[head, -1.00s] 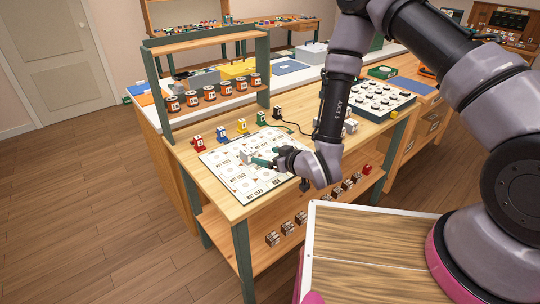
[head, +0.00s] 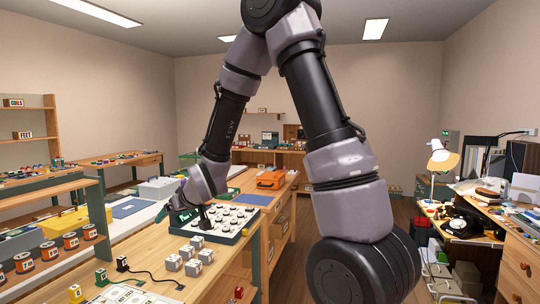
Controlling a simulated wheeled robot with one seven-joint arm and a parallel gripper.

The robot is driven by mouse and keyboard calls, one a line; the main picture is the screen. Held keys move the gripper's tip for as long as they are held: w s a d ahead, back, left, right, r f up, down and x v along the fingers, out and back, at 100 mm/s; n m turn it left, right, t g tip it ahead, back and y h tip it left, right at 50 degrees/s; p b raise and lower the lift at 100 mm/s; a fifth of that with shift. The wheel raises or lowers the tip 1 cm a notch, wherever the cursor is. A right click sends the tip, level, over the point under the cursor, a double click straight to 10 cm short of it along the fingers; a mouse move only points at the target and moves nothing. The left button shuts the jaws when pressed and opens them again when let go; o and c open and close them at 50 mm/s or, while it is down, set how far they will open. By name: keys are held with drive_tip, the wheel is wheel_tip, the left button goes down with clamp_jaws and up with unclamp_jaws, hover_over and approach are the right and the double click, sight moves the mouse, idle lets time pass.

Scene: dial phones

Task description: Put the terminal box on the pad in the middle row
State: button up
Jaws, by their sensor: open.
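Several small pale grey boxes (head: 190,257), which look like terminal boxes, stand in a cluster on the wooden bench in front of the dial panel. The white printed sheet of pads (head: 135,296) shows only its far edge at the bottom of the head view; its middle row is out of view. My gripper (head: 180,216) is open, above the left end of the dial panel (head: 228,220), beyond the grey boxes. I see nothing clearly held between its dark green fingers.
Orange spools (head: 71,241) line a shelf at left. An orange case (head: 270,180) lies farther back. A desk with a lamp (head: 441,160) stands at right.

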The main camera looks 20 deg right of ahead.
drive_tip(key=s+d+r+m+g+h, duration=0.1)
drive_tip(key=s+d+r+m, duration=0.1)
drive_tip(key=s+d+r, duration=0.4)
drive_tip(key=s+d+r+m+h, duration=0.2)
drive_tip(key=s+d+r+m, duration=0.1)
drive_tip(key=d+r, duration=0.6)
drive_tip(key=s+d+r+m, duration=0.1)
drive_tip(key=s+d+r, duration=0.1)
drive_tip(key=s, duration=0.5)
drive_tip(key=s+d+r+m+g, duration=0.1)
drive_tip(key=s+d+r+m, duration=0.1)
drive_tip(key=s, duration=0.6)
drive_tip(key=shift+s+d+r+m, duration=0.3)
drive_tip(key=shift+d+r, duration=0.25)
drive_tip(key=shift+r, duration=0.25)
